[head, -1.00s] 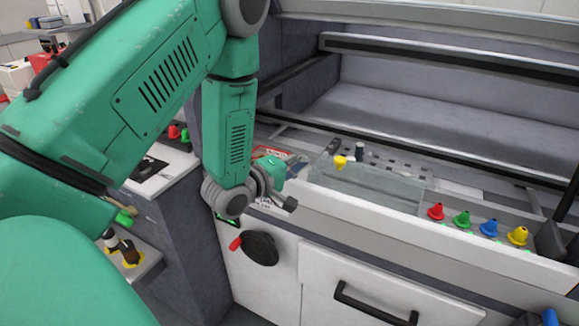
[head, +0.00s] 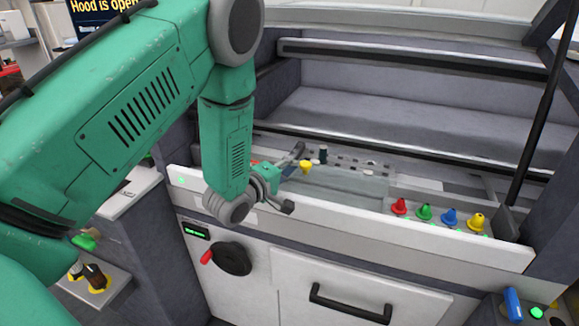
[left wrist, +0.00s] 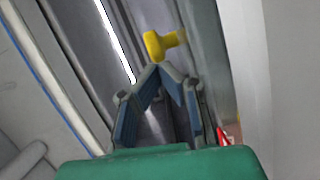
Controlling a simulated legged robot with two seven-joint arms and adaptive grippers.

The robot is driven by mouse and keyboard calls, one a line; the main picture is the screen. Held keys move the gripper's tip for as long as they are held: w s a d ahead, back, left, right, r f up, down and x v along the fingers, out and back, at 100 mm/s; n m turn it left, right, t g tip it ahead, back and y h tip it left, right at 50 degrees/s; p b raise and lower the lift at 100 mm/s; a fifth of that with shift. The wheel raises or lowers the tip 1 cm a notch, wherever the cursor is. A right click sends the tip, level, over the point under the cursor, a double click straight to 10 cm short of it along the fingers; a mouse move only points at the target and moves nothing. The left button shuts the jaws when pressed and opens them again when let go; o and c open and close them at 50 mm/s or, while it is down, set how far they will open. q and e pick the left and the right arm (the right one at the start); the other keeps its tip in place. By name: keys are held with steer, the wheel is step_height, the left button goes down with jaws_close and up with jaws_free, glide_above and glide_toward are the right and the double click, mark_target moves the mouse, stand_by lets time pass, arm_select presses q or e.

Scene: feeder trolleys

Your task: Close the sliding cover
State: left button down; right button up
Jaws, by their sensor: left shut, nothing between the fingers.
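The sliding cover is a clear, see-through panel (head: 350,186) lying in the long recess of the trolley top. A yellow knob (head: 305,167) stands at its left end; it also shows in the left wrist view (left wrist: 158,43). My left gripper (head: 297,152) is shut and empty, reaching over the recess at the left of the knob. In the left wrist view its fingertips (left wrist: 157,70) meet just short of the knob; I cannot tell whether they touch it. My right gripper is not in view.
A white front rail (head: 400,237) borders the recess. Below are a black dial (head: 232,258) and a drawer handle (head: 345,305). A dark strut (head: 535,110) rises at right.

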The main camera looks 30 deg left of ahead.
arm_select(q)
steer(key=w+d+b, duration=0.1)
steer(key=w+d, duration=0.1)
steer(key=d, duration=0.6)
steer(key=w+d+b, duration=0.1)
steer(key=w+d, duration=0.1)
steer(key=d, duration=0.7)
steer(key=w+d+b, duration=0.1)
steer(key=w+d, duration=0.1)
steer(key=d, duration=0.7)
steer(key=shift+w+d, duration=0.15)
steer(key=shift+d, duration=0.2)
steer(key=shift+r, duration=0.1)
